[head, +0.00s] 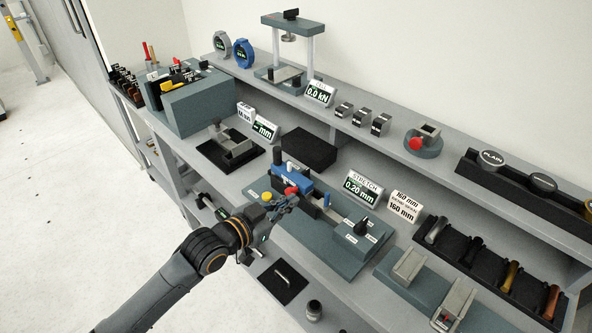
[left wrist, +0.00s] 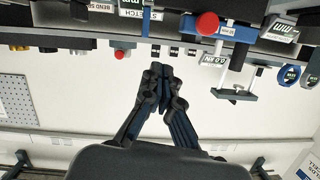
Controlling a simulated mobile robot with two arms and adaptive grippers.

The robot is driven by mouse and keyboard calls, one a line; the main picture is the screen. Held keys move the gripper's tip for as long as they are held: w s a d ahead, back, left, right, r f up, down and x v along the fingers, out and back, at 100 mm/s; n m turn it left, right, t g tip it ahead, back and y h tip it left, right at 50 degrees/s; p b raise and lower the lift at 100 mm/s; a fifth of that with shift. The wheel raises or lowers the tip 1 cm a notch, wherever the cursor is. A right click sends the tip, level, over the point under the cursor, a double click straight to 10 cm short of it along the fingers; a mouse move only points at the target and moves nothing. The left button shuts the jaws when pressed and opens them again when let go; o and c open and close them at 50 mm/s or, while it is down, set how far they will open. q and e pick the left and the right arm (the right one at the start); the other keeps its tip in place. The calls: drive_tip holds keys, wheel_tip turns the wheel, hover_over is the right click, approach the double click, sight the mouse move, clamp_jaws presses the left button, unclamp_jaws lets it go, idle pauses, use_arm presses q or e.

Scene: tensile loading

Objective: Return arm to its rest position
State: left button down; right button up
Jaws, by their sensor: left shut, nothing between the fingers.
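My left arm comes in from the lower left in the head view. Its gripper (head: 287,203) is over the front of the stretch machine (head: 345,255), close to the red knob (head: 291,190) and the yellow button (head: 266,196). Whether it touches them I cannot tell. In the left wrist view the two fingers of this gripper (left wrist: 160,72) come together at their tips with nothing between them. That view is upside down and shows the red knob (left wrist: 207,23) near the top. My right gripper is in neither view.
A test stand (head: 292,47) stands on the upper shelf. The floor (head: 60,200) at the left is clear.

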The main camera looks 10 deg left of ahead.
use_arm(q)
drive_tip(key=s+a+f+n+g+y, duration=0.2)
drive_tip(key=s+a+f+g+y, duration=0.15)
drive_tip(key=s, duration=0.55)
drive_tip(key=s+a+f+n+g+y, duration=0.25)
drive_tip(key=s+f, duration=0.25)
drive_tip(key=s, duration=0.5)
drive_tip(key=s+a+f+n+g+y, duration=0.2)
drive_tip(key=s+a+f+g, duration=0.15)
drive_tip(key=s, duration=0.55)
wheel_tip(320, 180, down, 29)
drive_tip(key=s+a+g, duration=0.1)
drive_tip(key=s, duration=0.2)
drive_tip(key=s+a+f+g, duration=0.1)
drive_tip(key=s+a+f, duration=0.2)
drive_tip(key=s+f, duration=1.1)
drive_tip(key=shift+s+f, duration=0.15)
drive_tip(key=shift+s, duration=0.85)
